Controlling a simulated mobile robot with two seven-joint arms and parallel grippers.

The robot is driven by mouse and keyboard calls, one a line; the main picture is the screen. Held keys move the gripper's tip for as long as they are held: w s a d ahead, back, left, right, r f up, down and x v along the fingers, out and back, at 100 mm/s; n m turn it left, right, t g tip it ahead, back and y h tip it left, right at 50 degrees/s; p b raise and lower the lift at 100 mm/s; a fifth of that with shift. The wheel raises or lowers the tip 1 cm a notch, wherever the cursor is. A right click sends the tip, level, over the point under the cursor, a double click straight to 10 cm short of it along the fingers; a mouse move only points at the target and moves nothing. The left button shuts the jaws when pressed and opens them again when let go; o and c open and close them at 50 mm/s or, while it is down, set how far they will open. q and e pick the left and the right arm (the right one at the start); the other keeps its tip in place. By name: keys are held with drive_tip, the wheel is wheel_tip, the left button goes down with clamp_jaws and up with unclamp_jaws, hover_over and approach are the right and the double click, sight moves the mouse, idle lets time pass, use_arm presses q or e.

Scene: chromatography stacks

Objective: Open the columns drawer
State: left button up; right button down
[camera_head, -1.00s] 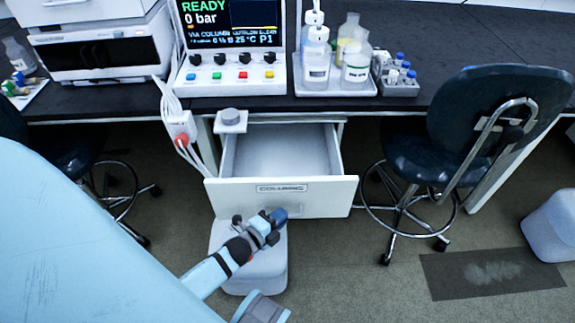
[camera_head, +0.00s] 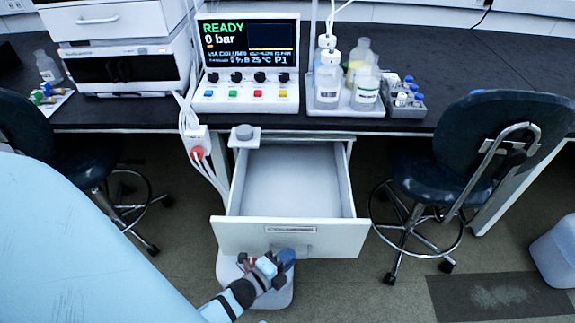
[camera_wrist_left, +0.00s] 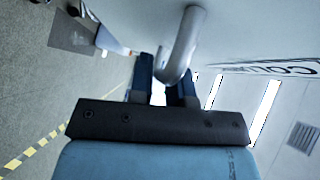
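The columns drawer (camera_head: 335,238) is pulled well out from under the bench, and its white inside looks empty. Its front carries a label (camera_head: 291,229), part of which shows in the left wrist view (camera_wrist_left: 290,68). My left gripper (camera_head: 286,257) is at the drawer's front, just below the label. In the left wrist view, the curved grey handle (camera_wrist_left: 186,40) runs down between the fingers of my left gripper (camera_wrist_left: 163,80), which appear closed around it. The exact contact is partly hidden. My right gripper is not in view.
The black bench above holds a pump controller (camera_head: 246,95), a tray of bottles (camera_head: 345,105) and a vial rack (camera_head: 404,103). Stools stand on both sides, the right one (camera_head: 495,130) near the drawer. Cables (camera_head: 207,170) hang left of the drawer.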

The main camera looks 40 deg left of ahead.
use_arm(q)
drive_tip(key=shift+o, duration=1.3)
drive_tip(key=p+v, duration=0.2)
drive_tip(key=v, duration=1.2)
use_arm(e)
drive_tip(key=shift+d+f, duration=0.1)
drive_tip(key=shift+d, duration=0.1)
use_arm(q)
drive_tip(key=shift+w+d, duration=0.1)
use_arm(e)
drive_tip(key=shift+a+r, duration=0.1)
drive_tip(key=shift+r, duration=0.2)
